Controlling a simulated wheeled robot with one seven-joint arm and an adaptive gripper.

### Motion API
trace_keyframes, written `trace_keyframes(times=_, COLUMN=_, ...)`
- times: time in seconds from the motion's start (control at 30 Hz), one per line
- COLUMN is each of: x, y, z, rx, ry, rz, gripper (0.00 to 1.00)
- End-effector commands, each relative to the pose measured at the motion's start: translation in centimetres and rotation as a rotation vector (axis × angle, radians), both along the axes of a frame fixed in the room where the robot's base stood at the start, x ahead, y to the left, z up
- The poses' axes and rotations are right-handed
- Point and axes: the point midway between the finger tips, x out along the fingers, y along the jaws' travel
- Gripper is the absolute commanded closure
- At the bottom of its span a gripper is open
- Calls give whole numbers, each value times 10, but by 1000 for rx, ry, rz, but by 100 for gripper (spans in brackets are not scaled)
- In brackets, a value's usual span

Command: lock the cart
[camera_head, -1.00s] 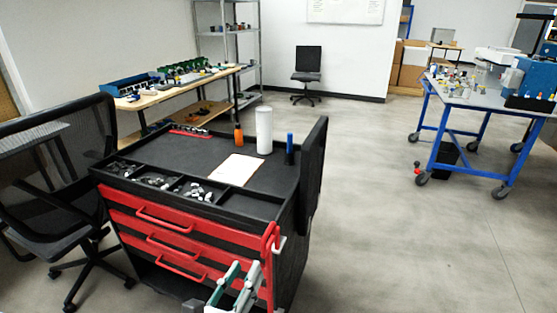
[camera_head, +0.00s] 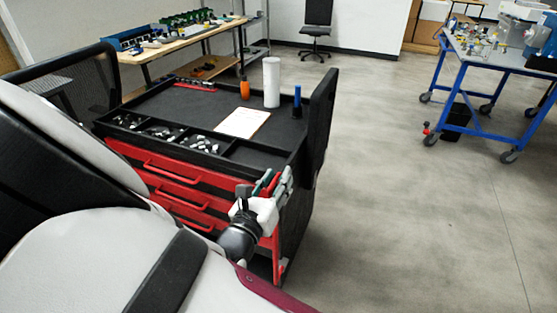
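The cart (camera_head: 210,177) is black with red drawers and stands in the left-centre, beyond my arm. A red upright strip (camera_head: 276,256) runs down its right front corner, with a small pale piece at its lower end. My gripper (camera_head: 277,180) is at the upper part of this corner, its grey-green fingers pointing up and away. My white and black arm covers the lower left of the view.
On the cart top are a white cylinder (camera_head: 271,82), an orange bottle (camera_head: 244,89), a blue marker-like item (camera_head: 297,97) and a paper (camera_head: 242,122). A black chair (camera_head: 62,85) stands at the left. A blue-framed table (camera_head: 470,75) is at the right. The floor between is clear.

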Motion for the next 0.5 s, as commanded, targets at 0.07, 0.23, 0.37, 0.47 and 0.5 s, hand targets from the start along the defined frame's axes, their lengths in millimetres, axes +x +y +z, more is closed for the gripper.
trace_keyframes(times=0.07, x=0, y=0, z=0, rx=0, ry=0, rz=0, gripper=70)
trace_keyframes(times=0.23, x=0, y=0, z=0, rx=0, ry=0, rz=0, gripper=82)
trace_keyframes(times=0.37, x=0, y=0, z=0, rx=0, ry=0, rz=-1, gripper=100)
trace_keyframes(times=0.47, x=0, y=0, z=0, rx=0, ry=0, rz=-1, gripper=100)
trace_keyframes(times=0.5, x=0, y=-1, z=0, rx=0, ry=0, rz=-2, gripper=100)
